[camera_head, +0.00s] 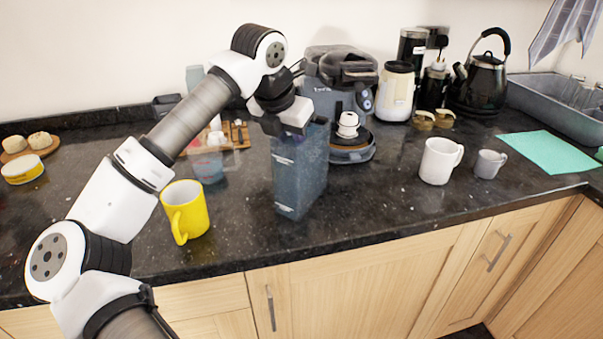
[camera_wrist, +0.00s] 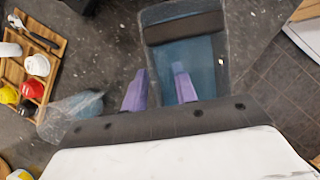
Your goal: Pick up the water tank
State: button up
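The water tank is a tall, translucent blue-grey container (camera_head: 299,178) at the middle of the counter in the head view. It appears to stand upright on the counter. In the wrist view the tank (camera_wrist: 188,60) shows from above, with a dark band across its far end. My gripper (camera_wrist: 159,70) is at the tank's top. Its two purple fingers are apart, the left one near the tank's left edge and the right one over the tank's opening. Contact with the wall cannot be told. In the head view the fingertips are hidden.
A yellow mug (camera_head: 186,212) stands left of the tank, with a clear jug (camera_head: 208,167) behind it. A coffee machine (camera_head: 340,85) stands behind the tank. A white mug (camera_head: 437,162) and grey mug (camera_head: 489,164) stand to the right. The counter between is free.

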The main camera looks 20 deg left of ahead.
jog(key=shift+f, duration=0.15)
grip_shut()
dwell(1.4)
